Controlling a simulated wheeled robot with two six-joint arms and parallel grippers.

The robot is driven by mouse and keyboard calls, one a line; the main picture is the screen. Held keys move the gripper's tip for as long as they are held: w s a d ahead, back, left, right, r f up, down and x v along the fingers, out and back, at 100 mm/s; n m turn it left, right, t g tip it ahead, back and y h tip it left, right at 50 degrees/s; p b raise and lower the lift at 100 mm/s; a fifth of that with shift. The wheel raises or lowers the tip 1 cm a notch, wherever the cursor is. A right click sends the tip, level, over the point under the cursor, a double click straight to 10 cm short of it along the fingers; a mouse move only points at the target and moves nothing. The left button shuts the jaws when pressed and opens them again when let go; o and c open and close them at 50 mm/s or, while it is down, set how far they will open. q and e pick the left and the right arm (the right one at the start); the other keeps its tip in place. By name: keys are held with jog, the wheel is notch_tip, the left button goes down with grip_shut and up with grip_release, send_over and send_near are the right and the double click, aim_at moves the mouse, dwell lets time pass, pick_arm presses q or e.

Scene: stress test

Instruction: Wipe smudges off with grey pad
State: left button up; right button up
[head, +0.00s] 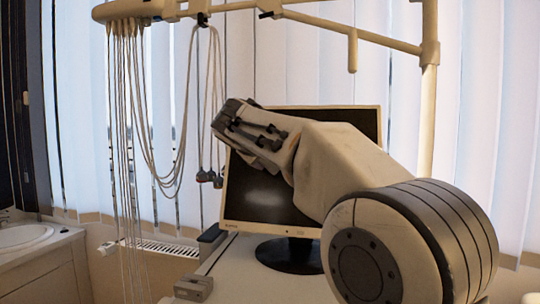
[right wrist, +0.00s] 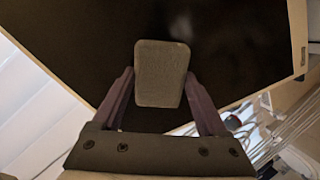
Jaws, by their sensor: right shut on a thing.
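A monitor (head: 262,196) with a black screen and cream frame stands on a dark round foot. A faint pale patch shows on its lower screen; I cannot tell if it is a smudge or a reflection. My right arm comes in from the right, and its gripper (head: 247,130) is in front of the screen's upper left part. In the right wrist view it is shut on the grey pad (right wrist: 160,73), which sits between the fingers against the dark screen behind. I cannot tell if the pad touches the screen. My arm hides much of the screen's right side. My left gripper is not in view.
The monitor stands on a pale worktop (head: 240,278) with a small grey box (head: 193,288) at its front left. Cables (head: 130,130) hang from a cream overhead rail (head: 300,14) left of the monitor. A sink (head: 24,236) is at far left.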

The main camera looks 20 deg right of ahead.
jog(key=shift+b+v, duration=0.55)
jog(key=shift+v, duration=2.45)
jog(key=shift+v, duration=1.45)
